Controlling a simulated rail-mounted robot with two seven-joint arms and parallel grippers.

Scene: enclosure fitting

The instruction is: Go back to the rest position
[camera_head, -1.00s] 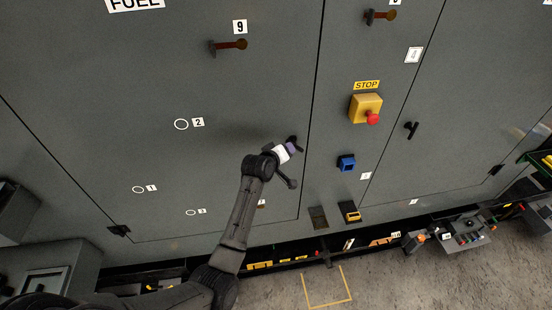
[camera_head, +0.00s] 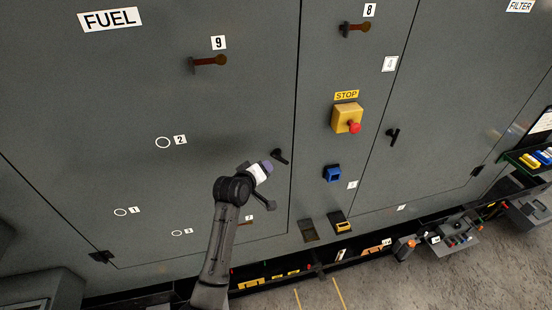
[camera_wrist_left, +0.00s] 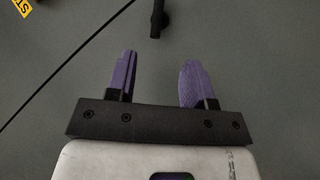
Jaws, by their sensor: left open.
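My left gripper (camera_head: 266,167) has purple fingers and a white body. It is in front of the grey enclosure door, just left of and below a black handle (camera_head: 280,156). In the left wrist view the two purple fingers of the gripper (camera_wrist_left: 158,78) stand wide apart with nothing between them. The handle (camera_wrist_left: 158,18) shows beyond the fingertips, apart from them. My left arm reaches up from the bottom of the head view. My right gripper is not in view.
The enclosure carries a yellow box with a red stop button (camera_head: 347,118), a blue box (camera_head: 333,174) and a second black handle (camera_head: 392,136). A lever (camera_head: 207,62) sits under label 9. Open floor (camera_head: 380,285) shows at lower right.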

